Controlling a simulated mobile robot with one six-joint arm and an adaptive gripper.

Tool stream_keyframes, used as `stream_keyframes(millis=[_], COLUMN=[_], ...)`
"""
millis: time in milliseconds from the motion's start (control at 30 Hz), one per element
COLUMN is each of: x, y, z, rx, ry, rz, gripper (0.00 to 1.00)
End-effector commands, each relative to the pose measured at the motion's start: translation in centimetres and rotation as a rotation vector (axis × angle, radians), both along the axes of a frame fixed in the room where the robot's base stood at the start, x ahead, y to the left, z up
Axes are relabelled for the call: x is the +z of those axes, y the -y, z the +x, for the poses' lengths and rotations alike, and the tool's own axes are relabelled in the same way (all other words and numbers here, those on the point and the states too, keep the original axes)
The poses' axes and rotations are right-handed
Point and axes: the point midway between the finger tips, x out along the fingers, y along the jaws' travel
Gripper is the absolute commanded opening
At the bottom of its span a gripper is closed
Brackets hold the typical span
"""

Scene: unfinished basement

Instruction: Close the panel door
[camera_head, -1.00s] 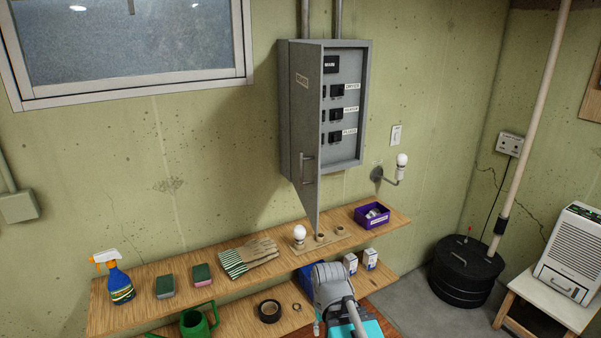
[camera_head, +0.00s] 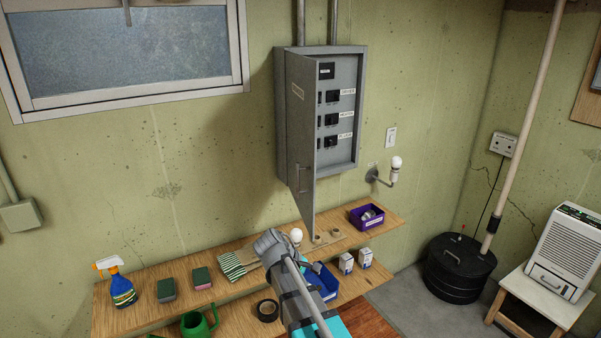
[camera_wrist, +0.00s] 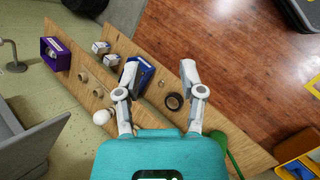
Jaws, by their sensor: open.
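The grey electrical panel (camera_head: 347,155) is on the wall in the head view, with labelled black breakers inside. Its door (camera_head: 301,110) is hinged at the left and stands open, swung out from the box. A bar handle (camera_head: 298,178) is low on the door's outer face. A grey panel surface, likely the door (camera_wrist: 40,150), shows at the lower left of the wrist view. My gripper (camera_wrist: 160,78) is open and empty above the shelves, apart from the door. In the head view my arm reaches up below the door, and the fingertips cannot be clearly made out.
The upper wooden shelf (camera_head: 235,285) below the panel holds a spray bottle (camera_head: 119,284), sponges, gloves, a bulb (camera_head: 296,236) and a purple bin (camera_head: 367,216). A wall lamp (camera_head: 394,172) is right of the panel. A blue bin (camera_head: 325,285) is on the lower shelf.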

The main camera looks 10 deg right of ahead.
Motion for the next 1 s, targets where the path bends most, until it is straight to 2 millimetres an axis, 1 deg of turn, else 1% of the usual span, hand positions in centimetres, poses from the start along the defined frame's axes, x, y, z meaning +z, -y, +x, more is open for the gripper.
stream_keyframes(millis=[33, 167, 267, 300, 400, 500, 600, 700, 800, 1000], x=[2.2, 6.2, 9.6, 11.0, 14.4, 17.5, 20.0, 21.6, 22.5, 22.8], y=[-0.8, -2.3, -4.0, -4.8, -7.1, -9.4, -11.5, -13.0, -13.8, -14.1], z=[2.0, 5.3, 7.7, 8.6, 10.7, 12.2, 13.4, 14.0, 14.3, 14.3], rx=[0.067, 0.223, 0.327, 0.362, 0.437, 0.487, 0.517, 0.53, 0.536, 0.536], ry=[-0.035, -0.14, -0.231, -0.269, -0.364, -0.454, -0.527, -0.581, -0.614, -0.628], rz=[-0.07, -0.263, -0.411, -0.471, -0.616, -0.744, -0.846, -0.916, -0.955, -0.973], gripper=[0.51, 0.51, 0.51, 0.51, 0.51, 0.51, 0.51, 0.51, 0.51, 0.51])
